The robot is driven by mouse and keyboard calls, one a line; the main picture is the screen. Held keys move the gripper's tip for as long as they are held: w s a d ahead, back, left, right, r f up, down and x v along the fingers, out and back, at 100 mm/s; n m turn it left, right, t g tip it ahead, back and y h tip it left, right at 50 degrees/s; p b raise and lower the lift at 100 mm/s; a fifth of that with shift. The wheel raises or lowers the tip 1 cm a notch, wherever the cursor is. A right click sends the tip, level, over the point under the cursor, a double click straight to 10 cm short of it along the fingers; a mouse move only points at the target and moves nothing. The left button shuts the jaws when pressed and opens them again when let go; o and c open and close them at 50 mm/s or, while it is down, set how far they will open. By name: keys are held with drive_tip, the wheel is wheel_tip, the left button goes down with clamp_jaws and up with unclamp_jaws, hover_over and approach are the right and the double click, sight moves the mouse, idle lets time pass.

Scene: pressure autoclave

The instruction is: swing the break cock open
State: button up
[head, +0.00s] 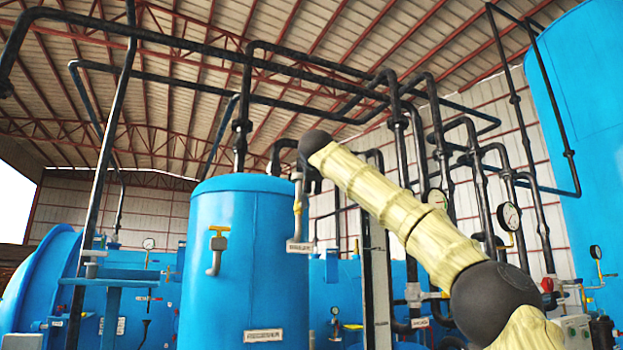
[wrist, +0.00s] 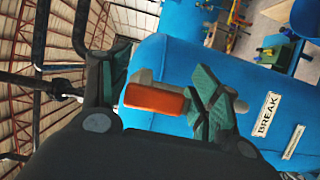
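The break cock shows in the wrist view as an orange lever (wrist: 155,98) with a grey body partly hidden behind it. A white label reading BREAK (wrist: 267,114) is on the blue vessel to its right. My gripper (wrist: 165,95) is open, with its green-padded fingers wide apart. The orange lever lies between them, its right end close to the right finger. I cannot tell whether either finger touches it. In the head view, a small grey fitting (head: 298,208) hangs above a label on the blue tank, near the far end of my arm. My gripper cannot be made out there.
The blue tank (head: 250,265) stands at the centre of the head view. A yellow-handled valve (head: 217,245) is on its front. Black pipes (head: 245,95) run overhead. A pressure gauge (head: 508,217) and more piping stand to the right, behind my arm.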

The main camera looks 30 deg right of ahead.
drive_tip(key=shift+a, duration=0.1)
drive_tip(key=shift+s+a, duration=0.2)
drive_tip(key=shift+a, duration=0.1)
drive_tip(key=v, duration=1.1)
drive_tip(key=shift+s+d, duration=0.2)
drive_tip(key=shift+a+f, duration=0.1)
